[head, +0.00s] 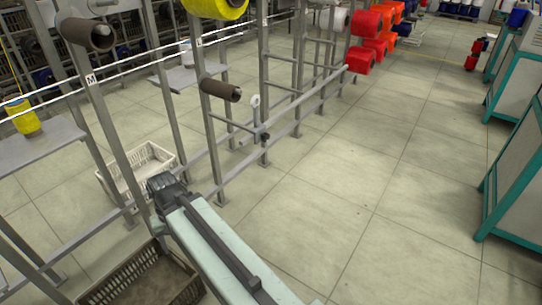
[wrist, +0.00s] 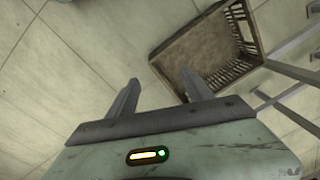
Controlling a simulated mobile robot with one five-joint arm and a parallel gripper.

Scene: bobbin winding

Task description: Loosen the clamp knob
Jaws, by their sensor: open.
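A small dark knob-like piece (head: 265,137) sits on the lower rail of the rack, beside an upright post in the head view; it may be the clamp knob, but it is too small to be sure. A small white roller (head: 255,101) stands just above it. My gripper (head: 160,183) is left of and nearer than this piece, apart from it. In the wrist view my gripper (wrist: 160,82) has its two fingers spread with nothing between them. The knob does not show in the wrist view.
A brown crate (wrist: 165,63) lies on the floor below my gripper; a cream basket (head: 163,153) is behind it. Rack posts (head: 113,150) stand close to my arm. Yellow (head: 215,8) and red bobbins (head: 362,60) hang on the rack. Floor to the right is clear up to teal-framed machines (head: 510,185).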

